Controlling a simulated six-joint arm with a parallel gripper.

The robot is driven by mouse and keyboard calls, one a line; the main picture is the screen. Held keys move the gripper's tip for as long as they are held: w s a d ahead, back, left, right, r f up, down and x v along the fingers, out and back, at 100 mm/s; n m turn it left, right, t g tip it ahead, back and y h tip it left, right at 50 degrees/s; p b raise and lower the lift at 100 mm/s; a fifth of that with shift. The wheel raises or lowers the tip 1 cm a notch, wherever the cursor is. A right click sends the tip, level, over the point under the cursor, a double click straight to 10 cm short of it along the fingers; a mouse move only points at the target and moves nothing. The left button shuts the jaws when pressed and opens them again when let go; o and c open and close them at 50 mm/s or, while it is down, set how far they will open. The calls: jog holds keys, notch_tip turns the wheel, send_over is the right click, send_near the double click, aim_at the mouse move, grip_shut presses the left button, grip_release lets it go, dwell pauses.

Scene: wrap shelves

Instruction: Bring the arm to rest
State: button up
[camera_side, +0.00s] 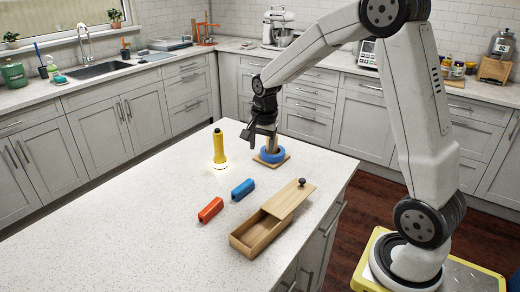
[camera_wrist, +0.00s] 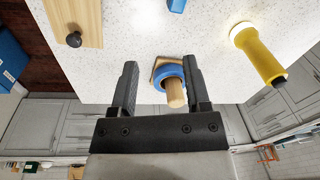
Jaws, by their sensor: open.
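My gripper (camera_side: 262,130) hangs above the back part of the white counter, close over a wooden peg stand with a blue ring. In the wrist view my gripper (camera_wrist: 160,88) is open, with its two dark fingers apart and nothing held between them. The peg (camera_wrist: 176,93) shows between and beyond the fingertips. The blue ring (camera_side: 272,154) sits around the foot of the peg on its square wooden base (camera_side: 284,163). I cannot tell from these views how far the fingers are from the peg.
A lit yellow flashlight (camera_side: 219,145) stands lens-down left of the peg stand. A blue block (camera_side: 243,190) and a red block (camera_side: 210,210) lie on the counter (camera_side: 130,215). A wooden box (camera_side: 258,232) has its knobbed lid (camera_side: 290,199) slid partly open. The counter's left part is clear.

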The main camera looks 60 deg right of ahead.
jog(key=s+a+f+n, duration=0.2)
jog(key=s+a+n, duration=0.4)
jog(key=s+n, duration=0.1)
jog(key=s+a+f+n+t, duration=0.1)
jog(key=s+a+f+n, duration=0.1)
jog(key=s+a+n, duration=0.5)
jog(key=shift+a+f+n, duration=0.15)
jog(key=shift+f+n, duration=0.15)
jog(key=shift+f, duration=0.1)
